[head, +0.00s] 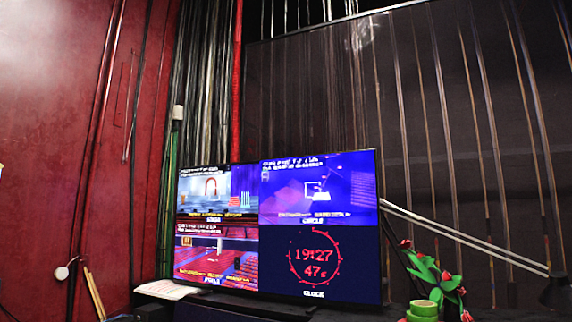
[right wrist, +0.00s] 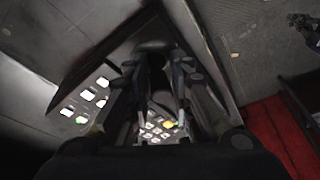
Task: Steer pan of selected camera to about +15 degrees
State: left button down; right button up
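A monitor (head: 318,226) in the head view is split into four panes. The top two and bottom left show camera pictures with small text that I cannot read. The bottom right pane shows a red clock reading 19:27 and 47. In the right wrist view, a dark button panel (right wrist: 205,50) carries white lit buttons (right wrist: 88,97) on the left and a group of small lit keys (right wrist: 157,130) lower in the middle, with one yellow-green light. My right gripper (right wrist: 160,62) is over the panel and hides part of it. Its finger opening is too dark to judge. My left gripper is not in view.
Papers (head: 166,289) lie left of the monitor. A red surface (right wrist: 275,130) shows beside the panel.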

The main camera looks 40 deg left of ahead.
jog(key=shift+o, duration=0.7)
jog(key=shift+r, duration=0.1)
notch_tip(320, 180, up, 8)
jog(key=p, duration=0.7)
jog(key=shift+f, duration=0.25)
jog(key=shift+f, duration=0.1)
